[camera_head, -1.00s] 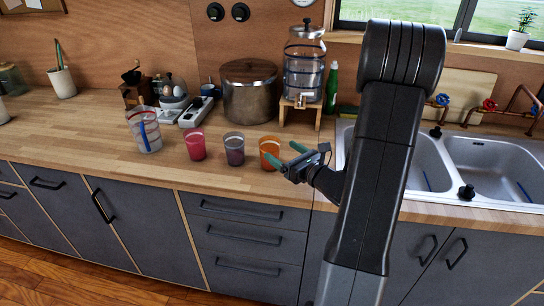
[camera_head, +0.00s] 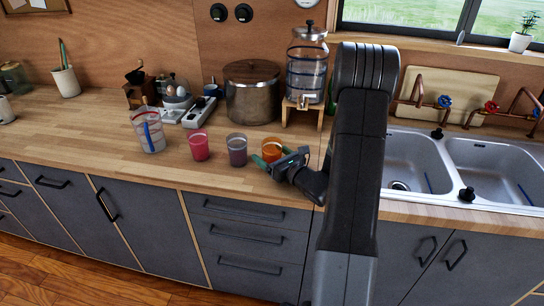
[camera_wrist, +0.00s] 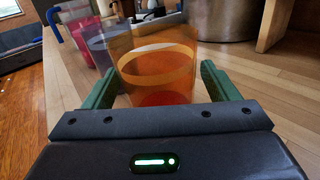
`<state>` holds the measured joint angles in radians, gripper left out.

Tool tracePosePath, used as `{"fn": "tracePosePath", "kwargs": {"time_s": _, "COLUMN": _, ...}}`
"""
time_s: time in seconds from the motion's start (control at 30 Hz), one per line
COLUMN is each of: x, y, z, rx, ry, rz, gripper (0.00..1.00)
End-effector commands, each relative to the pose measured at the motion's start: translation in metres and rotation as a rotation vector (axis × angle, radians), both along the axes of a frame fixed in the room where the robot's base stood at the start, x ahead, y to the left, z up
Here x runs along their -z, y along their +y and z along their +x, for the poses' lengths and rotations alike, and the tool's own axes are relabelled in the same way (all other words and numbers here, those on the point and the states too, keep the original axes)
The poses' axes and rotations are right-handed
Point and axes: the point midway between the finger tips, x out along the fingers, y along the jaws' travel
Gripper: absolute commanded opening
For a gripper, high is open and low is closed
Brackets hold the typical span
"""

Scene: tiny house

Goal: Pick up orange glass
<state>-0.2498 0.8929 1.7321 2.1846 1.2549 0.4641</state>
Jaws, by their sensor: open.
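The orange glass (camera_head: 271,148) stands upright on the wooden counter, at the right end of a row of glasses. In the wrist view the orange glass (camera_wrist: 158,65) fills the middle, between the two green fingers of my gripper (camera_wrist: 158,88). In the head view my gripper (camera_head: 268,162) is at the front of the glass, with its fingers low on either side. The fingers are open, and a gap shows between them and the glass. The gripper palm hides the bottom of the glass in the wrist view.
A purple glass (camera_head: 237,150) stands close left of the orange one, then a red glass (camera_head: 199,145) and a measuring jug (camera_head: 149,130). A large pot (camera_head: 252,92) and a drink dispenser (camera_head: 306,68) on a wooden stand are behind. The sink (camera_head: 480,165) is to the right.

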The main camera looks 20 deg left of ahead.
Motion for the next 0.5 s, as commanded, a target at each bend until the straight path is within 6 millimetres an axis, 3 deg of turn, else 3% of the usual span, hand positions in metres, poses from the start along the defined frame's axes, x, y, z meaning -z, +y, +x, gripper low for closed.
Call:
{"fn": "tracePosePath", "kwargs": {"time_s": 0.23, "x": 0.0005, "y": 0.0022, "z": 0.0008, "rx": 0.0, "ry": 0.0, "rz": 0.0, "gripper": 0.81}}
{"fn": "tracePosePath", "kwargs": {"time_s": 0.5, "x": 0.0004, "y": 0.0019, "z": 0.0006, "rx": 0.0, "ry": 0.0, "rz": 0.0, "gripper": 0.3}}
